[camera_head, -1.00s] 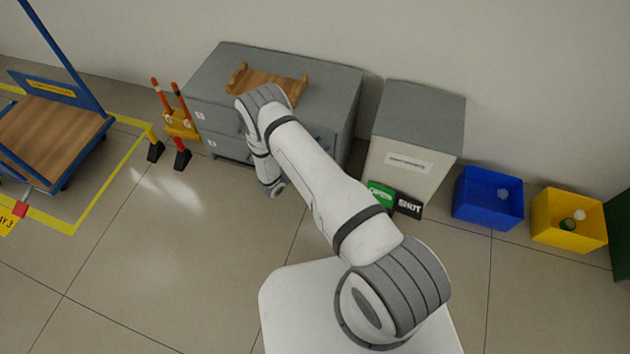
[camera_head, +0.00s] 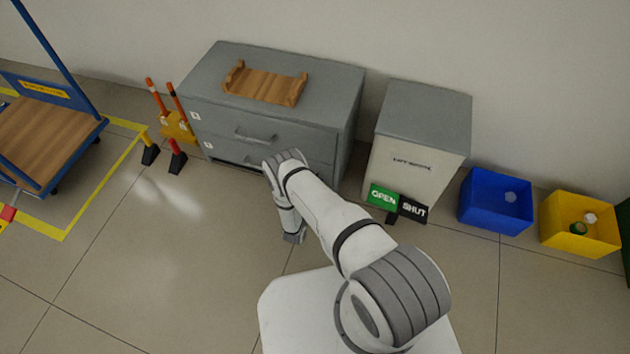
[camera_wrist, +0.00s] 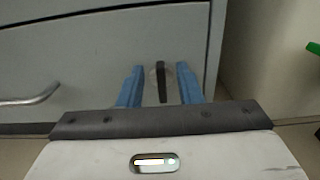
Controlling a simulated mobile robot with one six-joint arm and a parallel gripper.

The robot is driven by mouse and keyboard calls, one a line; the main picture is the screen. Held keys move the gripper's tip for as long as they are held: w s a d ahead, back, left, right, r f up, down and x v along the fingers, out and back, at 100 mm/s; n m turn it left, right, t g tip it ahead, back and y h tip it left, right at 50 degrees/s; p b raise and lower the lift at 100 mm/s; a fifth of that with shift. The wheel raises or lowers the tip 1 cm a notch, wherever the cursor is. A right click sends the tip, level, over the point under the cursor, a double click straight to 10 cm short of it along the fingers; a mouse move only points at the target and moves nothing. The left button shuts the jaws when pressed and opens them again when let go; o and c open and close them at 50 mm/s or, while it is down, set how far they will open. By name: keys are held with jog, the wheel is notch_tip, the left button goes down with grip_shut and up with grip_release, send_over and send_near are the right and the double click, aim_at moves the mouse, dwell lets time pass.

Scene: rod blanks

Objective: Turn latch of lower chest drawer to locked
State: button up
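The grey chest (camera_head: 330,88) stands against the wall with two drawers, one above the other. The lower drawer front (camera_head: 228,150) is partly covered by my arm in the head view; it fills much of the wrist view (camera_wrist: 85,60), with its bar handle (camera_wrist: 30,98) at left. A dark, narrow latch (camera_wrist: 161,85) on a pale round base stands upright near the drawer's right edge. My gripper (camera_wrist: 160,68) is open, one blue finger on each side of the latch, with gaps showing. Contact cannot be told. The gripper is hidden in the head view.
A wooden tray (camera_head: 265,86) lies on the chest. A pale cabinet (camera_head: 415,150) stands to its right, with an OPEN/SHUT sign (camera_head: 383,197) in front. Blue (camera_head: 495,205) and yellow (camera_head: 578,228) bins are farther right. Orange-topped posts (camera_head: 175,128) stand left. Floor in front is clear.

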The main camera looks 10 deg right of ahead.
jog(key=shift+x, duration=1)
jog(key=shift+c, duration=0.3)
grip_shut()
